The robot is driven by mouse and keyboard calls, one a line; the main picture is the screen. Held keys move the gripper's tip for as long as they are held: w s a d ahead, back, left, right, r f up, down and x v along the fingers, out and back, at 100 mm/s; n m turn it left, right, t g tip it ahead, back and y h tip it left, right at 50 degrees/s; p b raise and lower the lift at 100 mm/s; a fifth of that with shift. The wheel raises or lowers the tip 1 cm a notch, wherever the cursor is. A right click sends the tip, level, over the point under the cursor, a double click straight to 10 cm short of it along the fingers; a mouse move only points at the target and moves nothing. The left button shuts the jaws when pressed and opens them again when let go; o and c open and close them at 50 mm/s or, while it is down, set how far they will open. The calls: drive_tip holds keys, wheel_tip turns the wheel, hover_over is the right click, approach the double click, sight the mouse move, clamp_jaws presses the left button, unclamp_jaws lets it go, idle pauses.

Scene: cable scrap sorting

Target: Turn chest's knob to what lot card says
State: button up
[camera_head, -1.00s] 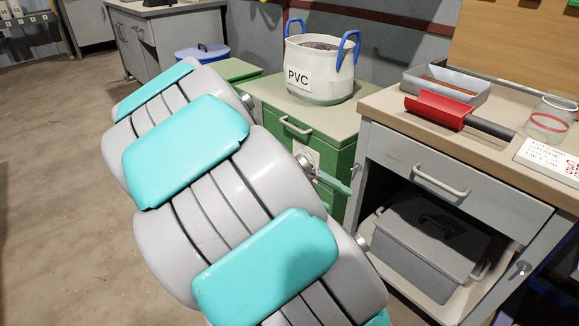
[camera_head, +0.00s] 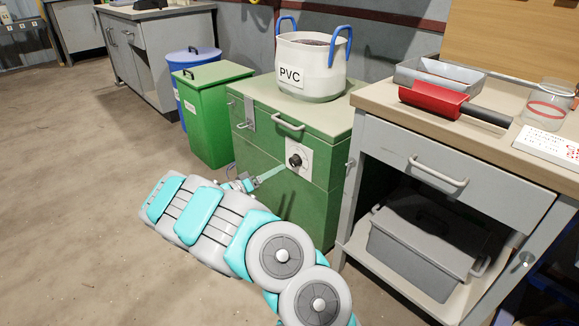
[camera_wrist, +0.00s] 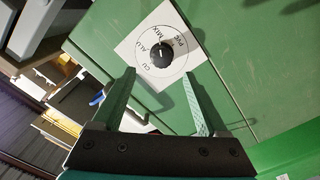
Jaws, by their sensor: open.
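The green chest (camera_head: 270,120) stands in the middle of the head view. Its black knob (camera_head: 295,160) sits on a white dial plate (camera_head: 304,150) on the front. I cannot tell surely which word the mark points to. My gripper (camera_wrist: 159,76) is open, its two fingers apart, just short of the knob and empty. In the head view my gripper (camera_head: 270,175) is left of and below the knob.
A white PVC bag (camera_head: 312,70) stands on the chest. A green bin (camera_head: 208,115) and a blue bin (camera_head: 190,62) are at its left. A workbench (camera_head: 455,130) at the right holds a red scoop (camera_head: 432,99) and a printed white card or box (camera_head: 550,146). The floor at left is clear.

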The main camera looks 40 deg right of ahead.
sight(292, 162)
drive_tip(key=d, duration=0.7)
drive_tip(key=shift+w+d+f, duration=0.15)
drive_tip(key=shift+w+d, duration=0.2)
drive_tip(key=shift+w, duration=0.05)
drive_tip(key=shift+c, duration=0.3)
clamp_jaws()
